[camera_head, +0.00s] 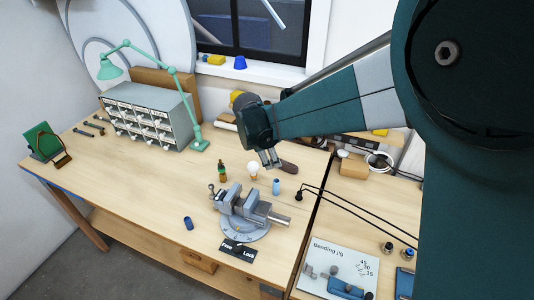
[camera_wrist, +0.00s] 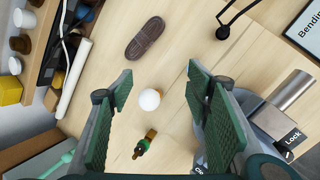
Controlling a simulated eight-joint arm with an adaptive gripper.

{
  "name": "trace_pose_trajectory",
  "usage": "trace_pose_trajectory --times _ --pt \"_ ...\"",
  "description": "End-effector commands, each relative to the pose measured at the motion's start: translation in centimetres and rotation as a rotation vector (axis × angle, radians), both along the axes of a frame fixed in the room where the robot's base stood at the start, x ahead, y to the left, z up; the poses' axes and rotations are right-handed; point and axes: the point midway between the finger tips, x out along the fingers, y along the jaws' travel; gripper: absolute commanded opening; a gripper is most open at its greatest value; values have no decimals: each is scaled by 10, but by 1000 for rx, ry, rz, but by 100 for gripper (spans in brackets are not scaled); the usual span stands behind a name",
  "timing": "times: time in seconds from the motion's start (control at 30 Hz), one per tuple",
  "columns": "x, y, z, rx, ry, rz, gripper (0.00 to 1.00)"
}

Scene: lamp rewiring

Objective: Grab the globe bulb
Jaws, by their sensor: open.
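The globe bulb (camera_head: 254,168) has a white round head and stands on the wooden bench behind the vise. In the wrist view, the globe bulb (camera_wrist: 149,99) shows from above, in the gap between my two fingers. My gripper (camera_head: 269,158) is open and empty, pointing down above the bench close to the bulb. In the wrist view, my gripper (camera_wrist: 160,88) has its green ridged pads wide apart, with the bulb beyond them and apparently untouched.
A green-and-brass piece (camera_head: 222,171) stands just left of the bulb. A grey vise (camera_head: 243,206) is in front, and a light blue cylinder (camera_head: 276,187) stands to the right. A brown oblong object (camera_wrist: 145,38) lies behind. A drawer cabinet (camera_head: 150,115) and green lamp (camera_head: 188,100) stand left.

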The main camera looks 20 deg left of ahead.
Motion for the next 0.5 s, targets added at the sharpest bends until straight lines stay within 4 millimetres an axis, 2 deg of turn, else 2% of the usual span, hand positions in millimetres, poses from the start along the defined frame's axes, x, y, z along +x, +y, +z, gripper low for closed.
trace_pose_trajectory --times 0.03,0.2,0.33,0.5 --pt "-1 15 -7 -16 2 32 49" --pt "-5 53 -31 -75 5 133 49" --pt "-10 75 -45 -108 8 192 49" --pt "-13 90 -56 -133 10 234 49"
